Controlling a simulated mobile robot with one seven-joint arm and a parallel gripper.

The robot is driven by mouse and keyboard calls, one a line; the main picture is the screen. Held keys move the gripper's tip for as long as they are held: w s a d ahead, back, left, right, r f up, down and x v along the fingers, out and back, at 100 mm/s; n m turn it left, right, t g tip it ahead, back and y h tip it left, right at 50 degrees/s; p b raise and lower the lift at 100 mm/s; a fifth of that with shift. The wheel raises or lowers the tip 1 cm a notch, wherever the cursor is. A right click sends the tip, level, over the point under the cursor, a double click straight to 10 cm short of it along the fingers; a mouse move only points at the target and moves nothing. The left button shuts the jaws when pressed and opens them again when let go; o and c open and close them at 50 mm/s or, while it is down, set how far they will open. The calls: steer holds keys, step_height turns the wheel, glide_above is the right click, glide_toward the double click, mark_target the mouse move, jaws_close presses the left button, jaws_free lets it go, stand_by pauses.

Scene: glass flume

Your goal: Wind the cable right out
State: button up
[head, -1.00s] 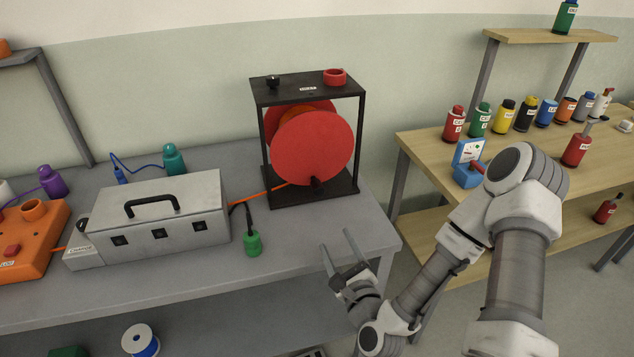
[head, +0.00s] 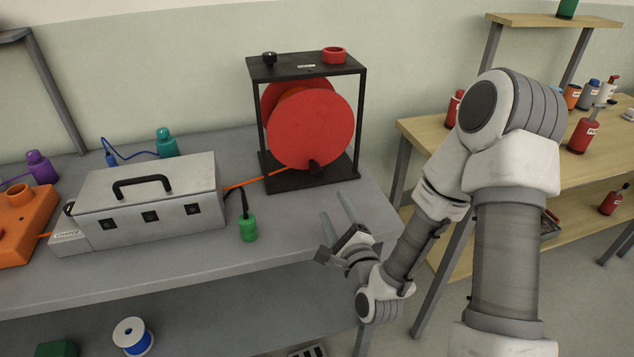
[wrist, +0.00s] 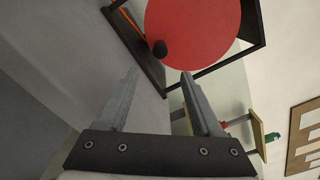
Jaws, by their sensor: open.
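The cable reel has a red drum (head: 310,130) in a black frame (head: 362,120) on the grey bench. A dark crank knob (head: 315,167) sits low on the drum's front face; it also shows in the wrist view (wrist: 160,48). The orange cable (head: 258,180) runs from the drum's lower left to behind the grey metal box (head: 150,205). My gripper (head: 336,228) is open and empty, in front of the reel and below the knob, over the bench's front right edge. In the wrist view the knob lies beyond the fingertips, apart from them.
A green plug-like piece (head: 248,229) with a black lead stands between the box and reel. An orange unit (head: 22,222) is at the far left. A wooden bench (head: 420,135) with several bottles stands at the right. The grey bench's front strip is clear.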

mark_target(319, 177)
steer(key=shift+f+b+x, duration=0.2)
steer(key=shift+b+x, duration=1.25)
steer(key=shift+b, duration=1.35)
steer(key=x, duration=1.1)
steer(key=shift+w+r, duration=0.15)
steer(key=shift+w, duration=0.05)
steer(key=shift+c, duration=0.4)
jaws_close()
